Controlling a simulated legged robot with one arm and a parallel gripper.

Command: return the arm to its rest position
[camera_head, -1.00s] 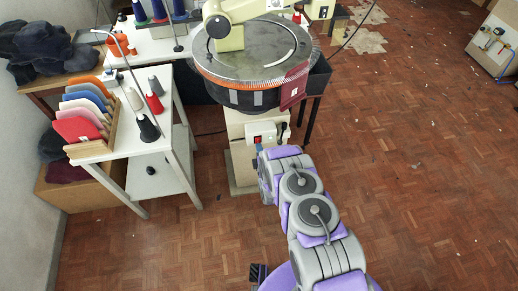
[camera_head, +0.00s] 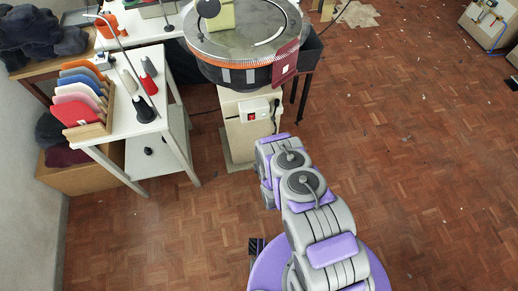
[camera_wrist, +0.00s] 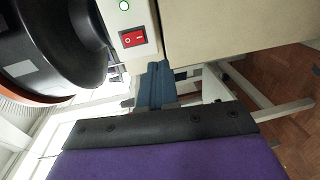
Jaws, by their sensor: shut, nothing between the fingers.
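My arm (camera_head: 318,215), grey and purple, reaches forward from my base in the head view, folded low over the floor. Its far end is in front of the machine's cream pedestal (camera_head: 250,125). My gripper is hidden behind the arm there. In the wrist view my gripper (camera_wrist: 157,68) shows as blue-grey fingers, closed together with nothing between them. They point towards the pedestal's red switch (camera_wrist: 132,39); the distance is hard to tell.
The round dial machine (camera_head: 245,45) stands ahead with a dark bin (camera_head: 312,48) at its right. A white side table (camera_head: 125,125) with cones and a rack of coloured pieces (camera_head: 85,100) is at left. The parquet floor (camera_head: 430,160) at right is largely clear.

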